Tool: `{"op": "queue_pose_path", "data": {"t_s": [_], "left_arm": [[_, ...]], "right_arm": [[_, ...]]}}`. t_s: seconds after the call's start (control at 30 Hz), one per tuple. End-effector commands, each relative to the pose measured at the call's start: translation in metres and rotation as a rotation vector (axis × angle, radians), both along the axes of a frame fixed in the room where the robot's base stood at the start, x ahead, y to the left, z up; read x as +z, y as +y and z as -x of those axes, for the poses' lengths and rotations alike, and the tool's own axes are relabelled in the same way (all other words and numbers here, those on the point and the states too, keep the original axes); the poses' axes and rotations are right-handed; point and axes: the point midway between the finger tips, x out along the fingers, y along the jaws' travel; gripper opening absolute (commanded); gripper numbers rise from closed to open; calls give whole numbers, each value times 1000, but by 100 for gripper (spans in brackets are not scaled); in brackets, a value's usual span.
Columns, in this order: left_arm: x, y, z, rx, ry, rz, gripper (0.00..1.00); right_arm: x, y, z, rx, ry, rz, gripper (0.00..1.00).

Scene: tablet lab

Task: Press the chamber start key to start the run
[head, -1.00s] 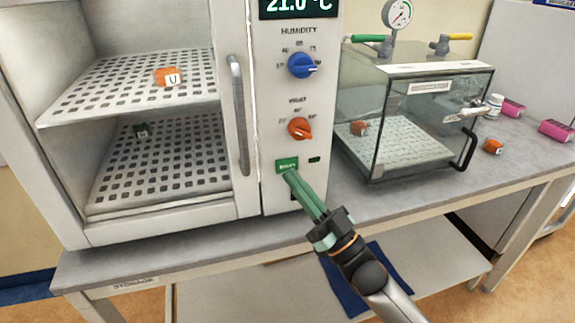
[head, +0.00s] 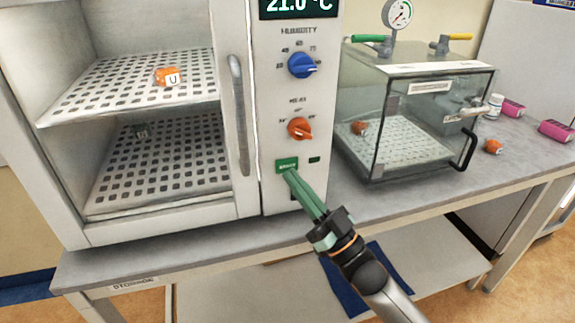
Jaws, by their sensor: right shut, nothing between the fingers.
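The chamber start key is a green rectangular key (head: 286,165) with small white lettering, low on the chamber's control panel (head: 291,227). My right gripper (head: 289,174) is shut and empty. Its green fingertips are at the lower edge of the key; I cannot tell whether they touch it or press it in. A small dark indicator (head: 314,159) sits right of the key and looks unlit. The chamber display (head: 298,5) reads 21.0 °C. My left gripper is not in view.
Above the key are an orange knob (head: 299,128) and a blue knob (head: 301,65). The chamber's handle (head: 238,115) stands left of the panel. A clear vacuum box (head: 408,125) with a gauge (head: 398,14) stands to the right.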

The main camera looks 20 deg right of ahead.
Motion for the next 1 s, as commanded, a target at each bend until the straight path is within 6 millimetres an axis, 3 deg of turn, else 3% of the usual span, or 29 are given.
{"op": "queue_pose_path", "data": {"t_s": [1.0], "left_arm": [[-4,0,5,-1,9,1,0]], "right_arm": [[0,0,-11,0,0,0,0]]}}
